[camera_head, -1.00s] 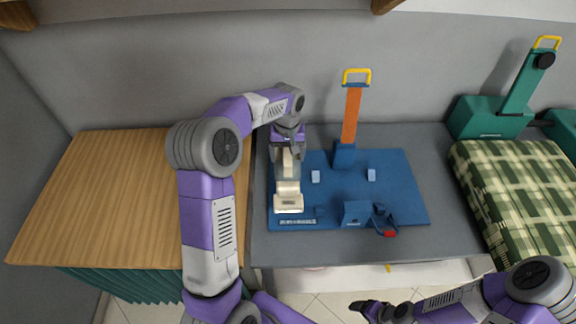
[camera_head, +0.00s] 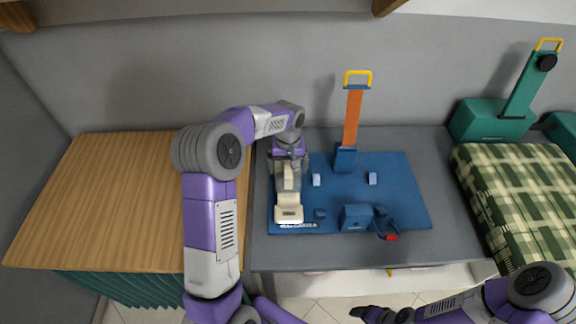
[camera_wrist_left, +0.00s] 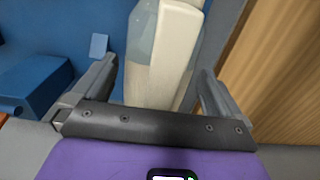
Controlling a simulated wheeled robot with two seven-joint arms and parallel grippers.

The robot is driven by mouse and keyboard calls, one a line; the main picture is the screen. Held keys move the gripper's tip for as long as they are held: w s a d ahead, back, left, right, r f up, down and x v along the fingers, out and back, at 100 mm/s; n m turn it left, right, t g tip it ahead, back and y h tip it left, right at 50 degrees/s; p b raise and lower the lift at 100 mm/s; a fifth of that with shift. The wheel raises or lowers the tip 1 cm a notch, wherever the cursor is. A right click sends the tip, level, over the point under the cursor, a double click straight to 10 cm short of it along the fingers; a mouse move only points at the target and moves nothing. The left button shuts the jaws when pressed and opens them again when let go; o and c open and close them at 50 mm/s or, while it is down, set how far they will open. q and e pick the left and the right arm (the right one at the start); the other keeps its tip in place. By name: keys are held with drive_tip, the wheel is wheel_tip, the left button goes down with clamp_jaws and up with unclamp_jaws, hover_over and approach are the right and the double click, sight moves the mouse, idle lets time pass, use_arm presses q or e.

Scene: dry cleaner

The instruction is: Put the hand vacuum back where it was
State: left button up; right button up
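The hand vacuum (camera_head: 289,207) is cream with a clear part. In the left wrist view the vacuum (camera_wrist_left: 172,50) is between the two fingers (camera_wrist_left: 155,75); a narrow gap seems to show beside the left finger. My right gripper (camera_head: 364,312) is low at the front, away from the mat; its fingers are unclear.
On the mat are an orange upright tool with a yellow handle (camera_head: 352,118), small pale blocks (camera_head: 373,178), a blue block (camera_head: 356,217) and a dark item with a red end (camera_head: 389,236). A wooden top (camera_head: 110,200) is left; green plaid cloth (camera_head: 520,190) is right.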

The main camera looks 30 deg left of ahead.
use_arm(q)
wheel_tip(320, 180, up, 12)
drive_tip(key=p, duration=0.2)
drive_tip(key=shift+r+p, duration=0.1)
drive_tip(key=shift+p, duration=0.3)
